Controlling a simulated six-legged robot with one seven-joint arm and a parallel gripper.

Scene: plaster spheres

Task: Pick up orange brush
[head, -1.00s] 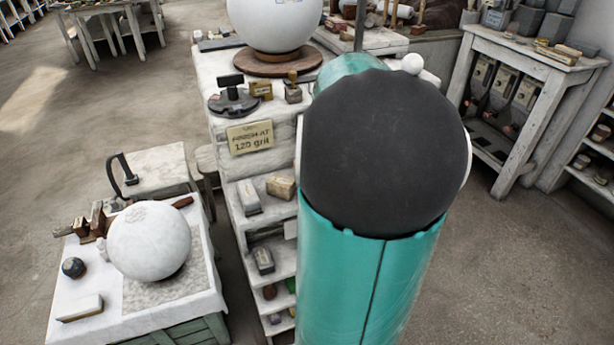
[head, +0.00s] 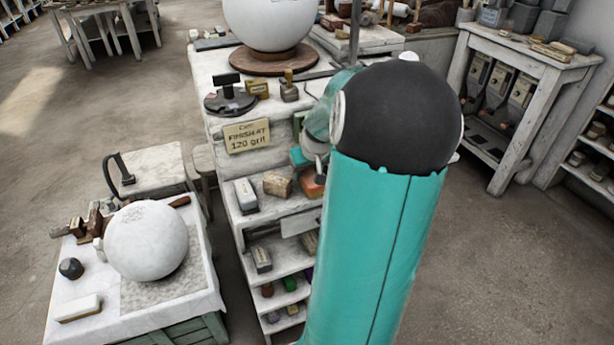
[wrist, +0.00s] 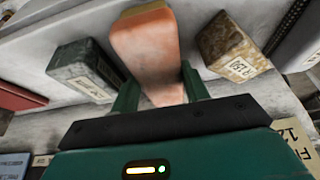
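The orange brush shows as an orange block (head: 312,184) on the upper shelf of the white shelf unit, partly hidden by my arm. In the wrist view the orange brush (wrist: 146,45) lies ahead, its near end between my fingers. My gripper (wrist: 160,75) is open, one green finger on each side of that near end. I cannot tell whether either finger touches it. In the head view my gripper (head: 305,158) is just above and beside the brush, mostly hidden by my arm.
A tan block (head: 278,184) and a grey-white block (head: 246,196) share the shelf left of the brush. In the wrist view, a brown labelled block (wrist: 228,47) and a dark labelled block (wrist: 82,70) flank the brush. A sign (head: 248,136) hangs above the shelf.

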